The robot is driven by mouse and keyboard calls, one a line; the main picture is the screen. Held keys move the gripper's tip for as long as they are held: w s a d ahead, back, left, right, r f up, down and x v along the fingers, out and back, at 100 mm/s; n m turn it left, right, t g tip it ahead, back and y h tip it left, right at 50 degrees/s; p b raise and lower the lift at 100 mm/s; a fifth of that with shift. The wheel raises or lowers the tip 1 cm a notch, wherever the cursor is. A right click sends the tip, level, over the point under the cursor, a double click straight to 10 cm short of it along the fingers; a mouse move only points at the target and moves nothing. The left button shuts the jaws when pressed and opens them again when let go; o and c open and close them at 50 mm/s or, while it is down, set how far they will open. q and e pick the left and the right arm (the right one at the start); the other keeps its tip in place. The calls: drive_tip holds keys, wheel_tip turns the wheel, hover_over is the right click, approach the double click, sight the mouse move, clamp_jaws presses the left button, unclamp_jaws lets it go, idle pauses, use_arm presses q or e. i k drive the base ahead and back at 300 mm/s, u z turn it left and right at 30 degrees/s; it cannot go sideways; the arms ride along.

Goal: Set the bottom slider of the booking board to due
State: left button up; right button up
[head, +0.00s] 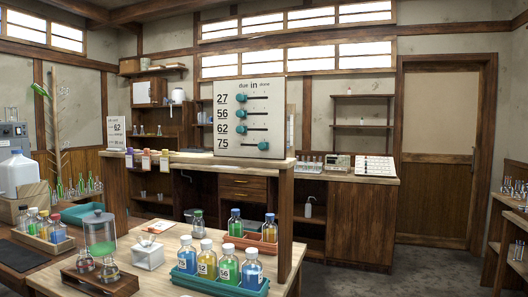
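The booking board (283,92) is a white upright panel behind the near bench, standing on a wooden counter. Its header reads "due", "in" and a third small word that is hard to read. It has rows marked 27, 56, 62 and 75, each with a dark slot and a teal knob. The upper knobs, such as the top slider (239,98), sit at the left, under "due". Neither of my grippers is in view.
A wooden counter (215,158) with a raised post at its right end runs below the board. The near bench holds a teal tray (222,286) of bottles, an orange tray (250,243) and glassware. Open floor (345,279) lies to the right.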

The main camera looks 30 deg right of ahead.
sight(262, 146)
drive_tip(key=k, duration=1.1)
drive_tip(key=z, duration=0.75)
drive_tip(key=i, duration=1.5)
drive_tip(key=u, duration=1)
